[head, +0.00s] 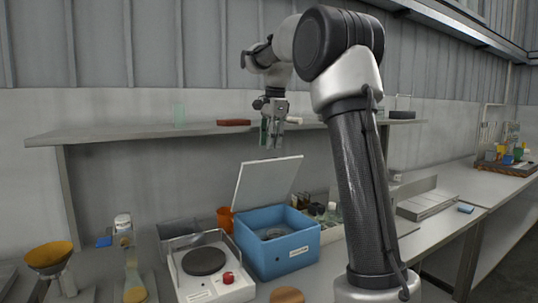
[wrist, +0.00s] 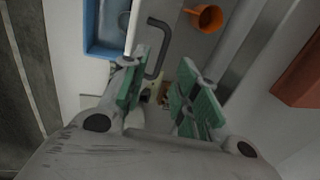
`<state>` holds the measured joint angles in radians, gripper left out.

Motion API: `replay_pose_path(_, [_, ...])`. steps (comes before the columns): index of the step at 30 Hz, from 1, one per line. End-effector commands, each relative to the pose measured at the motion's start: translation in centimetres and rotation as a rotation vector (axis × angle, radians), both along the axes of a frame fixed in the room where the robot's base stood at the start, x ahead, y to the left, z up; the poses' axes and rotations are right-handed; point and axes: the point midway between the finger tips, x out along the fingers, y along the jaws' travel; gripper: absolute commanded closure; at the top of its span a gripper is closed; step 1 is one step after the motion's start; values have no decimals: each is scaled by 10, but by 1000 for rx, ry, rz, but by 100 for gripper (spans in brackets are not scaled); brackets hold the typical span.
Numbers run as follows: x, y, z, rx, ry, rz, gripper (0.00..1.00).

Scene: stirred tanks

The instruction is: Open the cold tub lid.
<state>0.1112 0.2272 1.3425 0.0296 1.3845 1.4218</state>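The cold tub is a blue box (head: 279,246) with a white label on its front, standing on the bench in the head view. Its white lid (head: 266,183) stands raised and tilted up at the tub's back left. In the wrist view the tub's blue wall (wrist: 89,30) is at the upper left, and the lid shows edge-on (wrist: 134,27) with a dark bent handle (wrist: 161,42) beside it. My gripper (head: 272,134) hangs above the lid. Its green-padded fingers (wrist: 163,95) are apart with nothing gripped. The handle appears beyond the fingers, with a visible gap.
A white hotplate (head: 209,270) stands left of the tub, close beside it. An orange cup (head: 225,218) stands behind the tub, and several bottles (head: 325,212) are at its right. A shelf (head: 150,132) with a red item (head: 234,122) runs along the wall near my gripper.

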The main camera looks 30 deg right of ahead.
Motion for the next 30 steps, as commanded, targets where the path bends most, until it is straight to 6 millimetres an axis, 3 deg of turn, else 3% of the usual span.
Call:
replay_pose_path(3, [-4,0,26,0,-3,0,70])
replay_pose_path(9, [-10,0,51,1,0,0,70])
replay_pose_path(19, [-11,0,57,1,1,0,70])
replay_pose_path(22, [-12,-4,57,0,1,-8,86])
replay_pose_path(24, [-18,-19,60,0,-6,-35,99])
replay_pose_path(26, [-29,-39,71,-4,-26,-76,100])
replay_pose_path(30, [-89,-97,83,15,-44,-220,100])
